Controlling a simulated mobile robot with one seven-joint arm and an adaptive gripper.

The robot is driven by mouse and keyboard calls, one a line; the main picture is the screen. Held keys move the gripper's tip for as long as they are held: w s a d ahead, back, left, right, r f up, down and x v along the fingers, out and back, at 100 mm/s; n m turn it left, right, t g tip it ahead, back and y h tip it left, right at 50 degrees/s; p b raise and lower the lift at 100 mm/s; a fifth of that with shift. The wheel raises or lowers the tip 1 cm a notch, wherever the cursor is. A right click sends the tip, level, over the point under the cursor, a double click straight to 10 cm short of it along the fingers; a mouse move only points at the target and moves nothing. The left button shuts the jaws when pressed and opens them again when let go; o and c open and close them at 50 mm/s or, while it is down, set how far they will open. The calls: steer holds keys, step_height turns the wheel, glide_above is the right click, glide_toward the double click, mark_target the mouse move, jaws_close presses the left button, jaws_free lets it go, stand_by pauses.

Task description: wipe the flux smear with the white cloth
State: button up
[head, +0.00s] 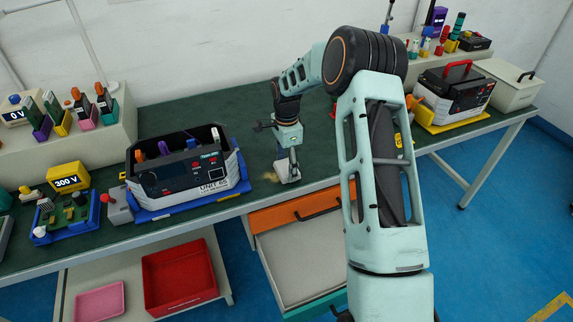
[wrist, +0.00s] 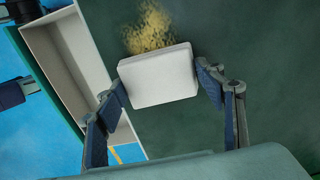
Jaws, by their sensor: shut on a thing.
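The white cloth (wrist: 158,76) is a folded pad between the two fingers of my gripper (wrist: 165,88) in the wrist view. In the head view the cloth (head: 289,176) shows at the gripper's tip, low over the green bench top near its front edge. I cannot tell whether it touches the bench. The flux smear (wrist: 150,28) is a grainy yellow-brown patch on the green surface, just beyond the cloth's far edge in the wrist view. In the head view the smear (head: 270,177) is a small patch just left of the cloth.
A UNIT 05 tester (head: 190,170) on a blue base stands left of my gripper. An orange drawer front (head: 290,212) lies below the bench edge, with an open pale drawer (head: 312,262) under it. Another tester (head: 455,92) stands at the right. The bench behind my gripper is clear.

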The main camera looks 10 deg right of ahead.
mark_target(257, 182)
steer(key=shift+s+a+b, duration=0.2)
steer(key=shift+a+b, duration=0.05)
steer(key=shift+a, duration=0.65)
steer(key=shift+s+a+b, duration=0.15)
steer(key=shift+a+b, duration=0.05)
steer(key=shift+a, duration=0.65)
steer(key=shift+s+a+f+b, duration=0.1)
steer(key=shift+s+a+b, duration=0.15)
steer(key=shift+a, duration=0.65)
steer(key=shift+s+a+b, duration=0.1)
steer(key=shift+a+b, duration=0.1)
steer(key=shift+a, duration=0.65)
steer(key=shift+s+a+f+b, duration=0.1)
steer(key=shift+s+a+b, duration=0.15)
steer(key=shift+a, duration=0.65)
steer(key=shift+a+r, duration=0.15)
steer(key=shift+a, duration=0.5)
steer(key=shift+d, duration=0.1)
steer(key=shift+w+d, duration=0.3)
steer(key=shift+d, duration=1.4)
steer(key=shift+w+d, duration=0.3)
steer(key=shift+d, duration=1.4)
steer(key=shift+w+d, duration=0.3)
steer(key=shift+d, duration=1.4)
steer(key=shift+a, duration=0.1)
steer(key=shift+r+p, duration=1.55)
steer(key=shift+r, duration=1.45)
